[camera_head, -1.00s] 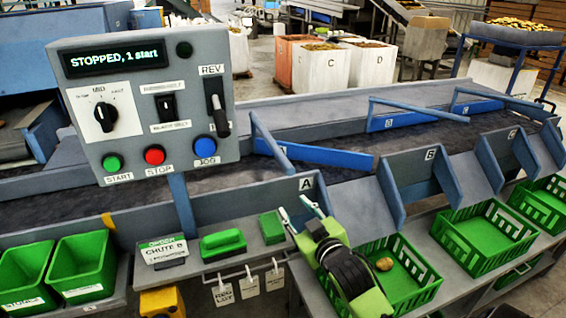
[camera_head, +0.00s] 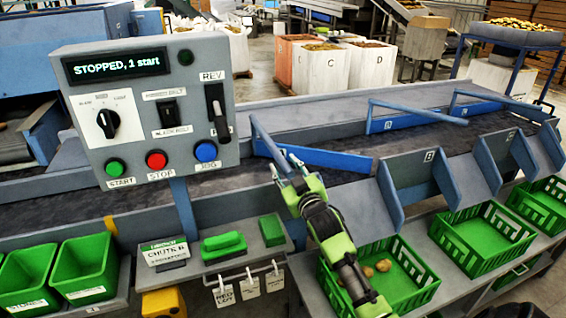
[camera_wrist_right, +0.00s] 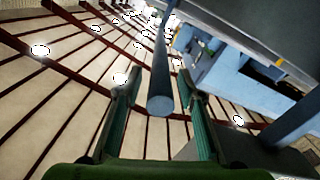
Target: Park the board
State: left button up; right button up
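The nearest blue board (camera_head: 325,158) lies across the dark belt, above chute A. A blue bar (camera_head: 262,132) slants down from its left side toward me. My right gripper (camera_head: 284,163) is at the near end of this bar. In the right wrist view, the bar's round end (camera_wrist_right: 160,106) lies between the two green fingers (camera_wrist_right: 157,88). The fingers are apart, with gaps visible on both sides of the bar. My left gripper is not in view.
A control panel (camera_head: 150,75) reading "STOPPED, 1 start" stands at left. Two more blue boards (camera_head: 392,121) (camera_head: 478,107) lie farther along the belt. Chute walls (camera_head: 390,196) and green crates (camera_head: 420,283) line the near side; the nearest crate holds potatoes.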

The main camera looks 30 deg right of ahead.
jog(key=shift+x, duration=0.9)
grip_shut()
jog(key=shift+d, duration=0.15)
